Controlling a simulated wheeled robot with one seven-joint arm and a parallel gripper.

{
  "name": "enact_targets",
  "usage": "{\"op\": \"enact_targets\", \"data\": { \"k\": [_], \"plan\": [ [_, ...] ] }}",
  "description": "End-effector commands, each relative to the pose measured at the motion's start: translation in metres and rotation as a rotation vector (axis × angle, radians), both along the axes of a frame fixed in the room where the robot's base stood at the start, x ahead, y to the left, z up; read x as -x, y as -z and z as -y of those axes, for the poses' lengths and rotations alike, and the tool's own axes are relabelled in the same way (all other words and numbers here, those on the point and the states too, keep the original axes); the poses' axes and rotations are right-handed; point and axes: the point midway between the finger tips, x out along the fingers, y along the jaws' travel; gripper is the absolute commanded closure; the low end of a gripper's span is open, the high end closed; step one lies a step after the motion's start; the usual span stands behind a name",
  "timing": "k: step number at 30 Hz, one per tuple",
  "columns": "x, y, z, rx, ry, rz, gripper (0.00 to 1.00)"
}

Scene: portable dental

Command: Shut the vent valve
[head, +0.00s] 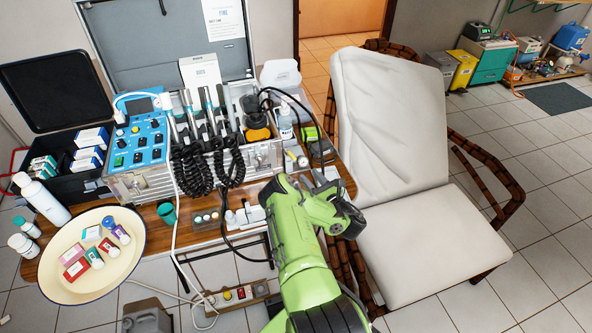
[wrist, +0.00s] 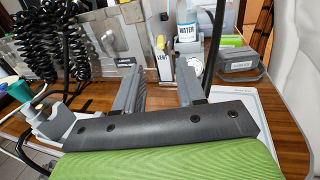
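The vent valve (wrist: 161,43) shows in the wrist view as a small yellow handle above a label reading VENT, on a pale upright block. The handle looks roughly upright; I cannot tell whether the valve is open or shut. In the head view a small yellow piece, which seems to be the same valve (head: 291,154), stands at the right end of the metal case. My gripper (wrist: 159,78) is open and empty, its two fingers apart and pointing toward the valve, which appears between them and beyond. In the head view my gripper (head: 322,182) is over the table's right end.
A bottle labelled WATER (wrist: 187,25) stands behind the valve, and a round gauge (wrist: 195,65) is right of it. A grey box (wrist: 240,60) lies further right. Black coiled hoses (head: 190,165) hang at left. A white chair (head: 410,150) stands right of the table.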

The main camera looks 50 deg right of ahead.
Motion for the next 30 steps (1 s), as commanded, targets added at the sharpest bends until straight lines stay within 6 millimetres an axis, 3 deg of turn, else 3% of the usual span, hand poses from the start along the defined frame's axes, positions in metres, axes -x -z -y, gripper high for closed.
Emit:
{"op": "enact_targets", "data": {
  "k": [1, 8, 12, 18, 28, 30],
  "plan": [
    [-0.004, 0.007, 0.001, 0.002, 0.0, 0.004, 0.61],
    [-0.02, 0.007, 0.005, 0.0, 0.004, 0.004, 0.61],
    [-0.056, 0.0, 0.013, 0.001, -0.004, 0.002, 0.61],
    [-0.088, 0.0, 0.023, 0.0, 0.0, 0.002, 0.61],
    [-0.095, -0.001, 0.025, -0.002, 0.003, 0.001, 0.61],
    [-0.095, -0.001, 0.025, -0.002, 0.003, 0.001, 0.7]
  ]
}}
